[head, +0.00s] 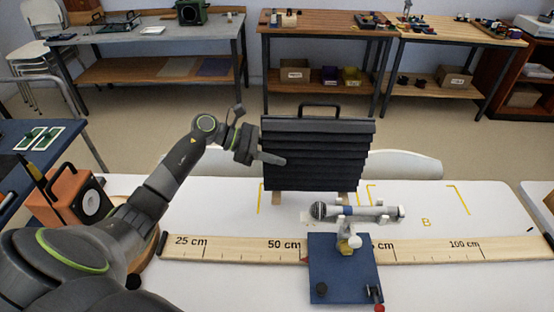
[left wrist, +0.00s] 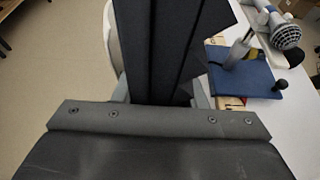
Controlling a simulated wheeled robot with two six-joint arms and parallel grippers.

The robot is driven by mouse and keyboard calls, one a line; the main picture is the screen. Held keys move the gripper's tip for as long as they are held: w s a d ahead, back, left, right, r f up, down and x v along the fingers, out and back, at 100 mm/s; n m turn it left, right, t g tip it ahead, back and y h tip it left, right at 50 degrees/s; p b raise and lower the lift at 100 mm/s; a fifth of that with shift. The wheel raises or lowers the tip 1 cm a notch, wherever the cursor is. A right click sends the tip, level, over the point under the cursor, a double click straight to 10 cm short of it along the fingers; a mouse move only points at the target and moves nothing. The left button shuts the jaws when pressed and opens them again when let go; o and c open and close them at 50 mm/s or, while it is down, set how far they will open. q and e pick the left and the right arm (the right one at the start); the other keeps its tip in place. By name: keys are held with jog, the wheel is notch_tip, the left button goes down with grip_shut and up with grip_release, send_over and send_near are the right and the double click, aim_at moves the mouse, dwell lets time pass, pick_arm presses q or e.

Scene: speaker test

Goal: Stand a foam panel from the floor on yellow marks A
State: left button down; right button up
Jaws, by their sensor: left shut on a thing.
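The foam panel (head: 318,150) is dark grey and ridged, with a black handle on top and light wooden feet below. It is upright over the back of the white table, above a yellow corner mark (head: 261,198). I cannot tell whether its feet touch the table. My left gripper (head: 270,158) is shut on the panel's left edge. In the left wrist view the panel (left wrist: 165,45) runs between the fingers (left wrist: 163,92). Another yellow mark (head: 458,192) lies right, near a letter B (head: 426,222). The letter A is not readable. My right gripper is not in view.
A microphone (head: 358,211) on a stand with a blue base (head: 343,270) stands in front of the panel. A wooden ruler (head: 220,247) crosses the table. An orange speaker (head: 75,197) is at left. A white chair back (head: 402,164) is behind the table.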

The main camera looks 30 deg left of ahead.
pick_arm(q)
notch_tip(320, 180, down, 3)
jog(key=shift+r, duration=0.2)
jog(key=c, duration=1.3)
grip_release()
jog(key=shift+f, duration=0.2)
jog(key=shift+c, duration=0.2)
jog(key=o, duration=0.5)
jog(key=shift+r, duration=0.1)
jog(key=shift+c, duration=0.2)
